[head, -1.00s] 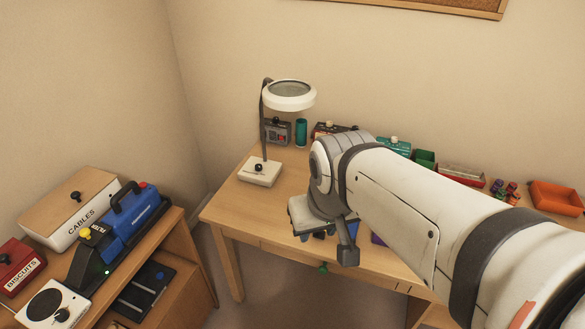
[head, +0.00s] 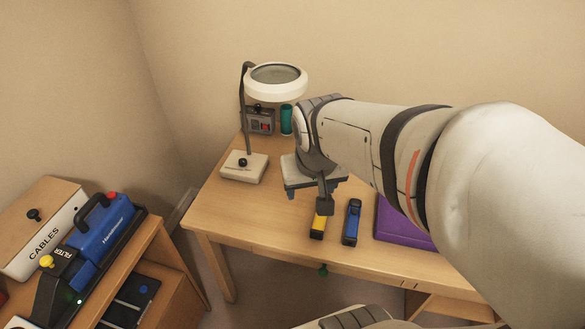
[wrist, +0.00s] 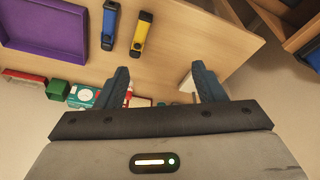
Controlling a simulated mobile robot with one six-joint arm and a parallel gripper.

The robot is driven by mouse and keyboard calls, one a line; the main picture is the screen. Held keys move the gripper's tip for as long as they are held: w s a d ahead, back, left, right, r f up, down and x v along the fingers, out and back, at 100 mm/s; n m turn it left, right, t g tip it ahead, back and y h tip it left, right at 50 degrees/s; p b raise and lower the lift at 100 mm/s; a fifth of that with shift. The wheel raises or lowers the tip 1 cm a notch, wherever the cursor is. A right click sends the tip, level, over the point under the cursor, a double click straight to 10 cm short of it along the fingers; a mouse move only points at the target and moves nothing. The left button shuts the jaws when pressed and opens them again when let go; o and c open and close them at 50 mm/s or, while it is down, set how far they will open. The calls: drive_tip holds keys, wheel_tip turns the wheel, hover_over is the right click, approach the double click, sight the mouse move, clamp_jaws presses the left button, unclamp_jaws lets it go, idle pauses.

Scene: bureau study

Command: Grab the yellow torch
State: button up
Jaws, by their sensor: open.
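The yellow torch (head: 318,226) lies on the desk (head: 265,220) near its front edge, with its far end hidden behind my wrist in the head view. In the wrist view the yellow torch (wrist: 142,34) lies above and a little left of the gap between my fingers. A blue torch (head: 352,222) lies beside it on the right in the head view, and it also shows in the wrist view (wrist: 109,24). My gripper (wrist: 162,80) is open and empty, apart from both torches. In the head view its fingers are mostly hidden behind my wrist.
A purple tray (head: 400,228) lies right of the torches. A magnifier lamp (head: 243,168) stands on the desk's left, with a teal cylinder (head: 286,120) behind. A lower cabinet with a cables box (head: 42,235) and a blue device (head: 103,232) stands at left.

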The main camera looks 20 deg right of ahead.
drive_tip(key=w+d+f+m+b, duration=0.1)
drive_tip(key=w+d+f+b, duration=0.2)
drive_tip(key=f, duration=0.7)
drive_tip(key=w+d+f+m+h+b, duration=0.1)
drive_tip(key=w+d+f+m+b, duration=0.1)
drive_tip(key=w+d+f+b, duration=0.2)
drive_tip(key=w+d+f+m+b, duration=0.2)
drive_tip(key=w+f, duration=0.6)
drive_tip(key=f, duration=0.9)
drive_tip(key=shift+w+d+f+b, duration=0.1)
drive_tip(key=shift+d+f+b, duration=0.1)
drive_tip(key=shift+d+b, duration=1.3)
drive_tip(key=shift+a+h+b, duration=0.3)
drive_tip(key=shift+a, duration=0.1)
drive_tip(key=shift+c, duration=0.5)
drive_tip(key=shift+r, duration=0.1)
drive_tip(key=c, duration=1.1)
